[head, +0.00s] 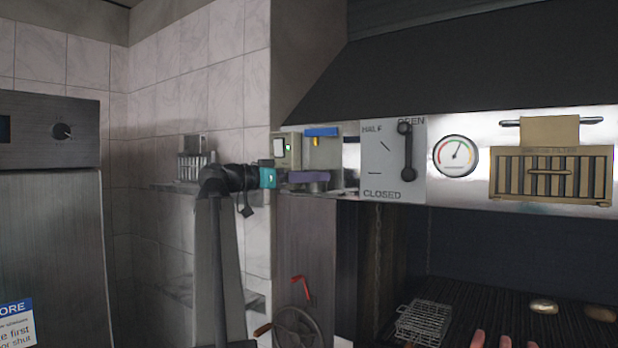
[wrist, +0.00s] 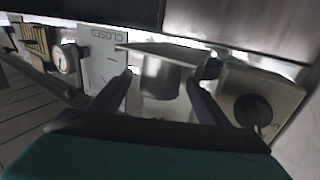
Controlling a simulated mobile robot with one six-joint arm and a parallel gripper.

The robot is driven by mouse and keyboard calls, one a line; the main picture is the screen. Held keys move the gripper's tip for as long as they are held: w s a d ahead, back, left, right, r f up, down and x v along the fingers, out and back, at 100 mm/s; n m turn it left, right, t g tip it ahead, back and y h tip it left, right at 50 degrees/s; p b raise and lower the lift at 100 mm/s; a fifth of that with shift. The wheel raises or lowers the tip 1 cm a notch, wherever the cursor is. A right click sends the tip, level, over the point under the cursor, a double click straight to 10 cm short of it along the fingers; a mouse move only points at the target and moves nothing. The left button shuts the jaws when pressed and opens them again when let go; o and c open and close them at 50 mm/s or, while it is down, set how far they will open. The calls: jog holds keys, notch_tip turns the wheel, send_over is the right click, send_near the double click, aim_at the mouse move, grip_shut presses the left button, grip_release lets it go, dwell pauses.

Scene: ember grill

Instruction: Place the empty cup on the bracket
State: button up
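In the wrist view, which is upside down, a grey cylindrical cup (wrist: 160,76) stands against a flat metal plate, which looks like the bracket (wrist: 190,55). The purple fingers of my gripper (wrist: 159,82) are on either side of the cup, with a visible gap at each side, so the gripper looks open. In the head view, my gripper (head: 310,177) reaches right from the teal wrist. A small part of the grey cup (head: 318,187) shows below the purple finger, which hides the rest. I cannot see inside the cup.
A beige box with a lit display (head: 287,150) and a blue-topped unit (head: 321,132) are close by my gripper. A lever panel (head: 376,160), gauge (head: 455,156) and filter (head: 552,180) are right. A wire basket (head: 424,322) rests on the grill below. A wall shelf (head: 170,187) is left.

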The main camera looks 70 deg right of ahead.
jog(key=shift+r, duration=0.25)
jog(key=shift+w+a+f, duration=0.15)
jog(key=shift+w+a, duration=0.1)
jog(key=shift+a, duration=0.05)
jog(key=b+v, duration=0.4)
jog(key=v, duration=0.7)
jog(key=shift+w+a, duration=0.1)
dwell(0.4)
